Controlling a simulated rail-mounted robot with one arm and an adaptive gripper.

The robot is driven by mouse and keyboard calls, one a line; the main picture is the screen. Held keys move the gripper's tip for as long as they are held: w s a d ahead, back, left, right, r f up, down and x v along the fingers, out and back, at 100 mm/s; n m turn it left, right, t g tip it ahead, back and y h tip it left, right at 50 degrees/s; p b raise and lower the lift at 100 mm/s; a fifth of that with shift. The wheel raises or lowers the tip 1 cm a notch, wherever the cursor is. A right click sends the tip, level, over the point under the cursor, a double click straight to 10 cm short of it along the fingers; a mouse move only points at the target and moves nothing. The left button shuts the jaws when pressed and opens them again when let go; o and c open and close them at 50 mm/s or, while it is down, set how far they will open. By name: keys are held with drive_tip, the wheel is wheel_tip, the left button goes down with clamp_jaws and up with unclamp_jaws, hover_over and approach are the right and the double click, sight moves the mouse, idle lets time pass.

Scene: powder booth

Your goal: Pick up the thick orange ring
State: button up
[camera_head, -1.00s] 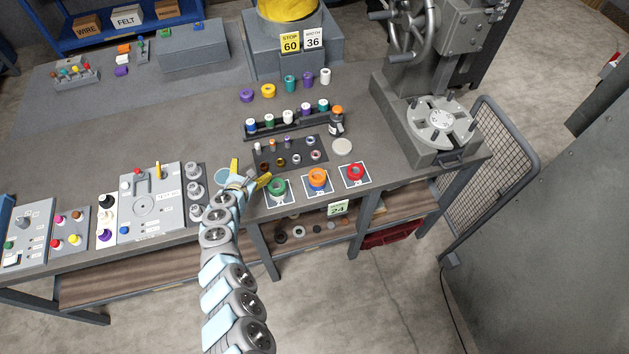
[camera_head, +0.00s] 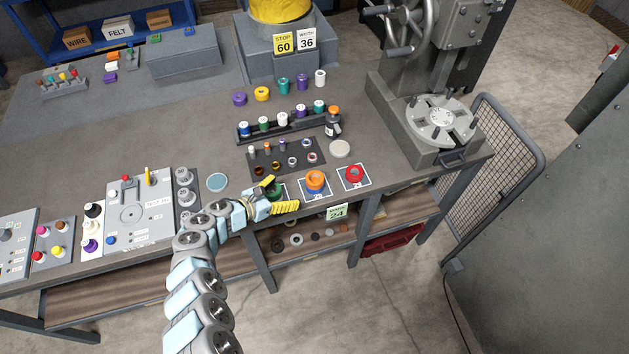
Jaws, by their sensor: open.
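The thick orange ring (camera_head: 315,178) sits on the middle of three white cards along the bench's front edge. Something blue shows at its base. A red ring (camera_head: 354,174) sits on the card to its right. A green ring (camera_head: 275,191) is on the left card, partly hidden by my gripper. My gripper (camera_head: 281,197) is open, its two yellow fingers spread and pointing right. It is at the left card, left of the orange ring and apart from it. I see nothing held. Whether the fingers touch the green ring I cannot tell.
Behind the cards lies a dark mat (camera_head: 268,158) with small rings, then a black rack (camera_head: 291,123) of capped spools. A press (camera_head: 435,125) stands at the right.

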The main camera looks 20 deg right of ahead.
sight(310, 181)
drive_tip(key=shift+b+x, duration=1.4)
drive_tip(key=shift+x, duration=2.7)
drive_tip(key=shift+s+f+b+x, duration=0.1)
drive_tip(key=shift+b+x, duration=0.45)
drive_tip(key=shift+x, duration=0.45)
drive_tip(key=shift+s+f+b+x, duration=0.15)
drive_tip(key=shift+b+x, duration=0.35)
drive_tip(key=shift+x, duration=0.5)
drive_tip(key=shift+w+d+b, duration=0.25)
drive_tip(key=shift+d+b, duration=0.05)
drive_tip(key=shift+d, duration=0.2)
drive_tip(key=c, duration=1.3)
drive_tip(key=shift+c, duration=0.3)
drive_tip(key=shift+r, duration=0.1)
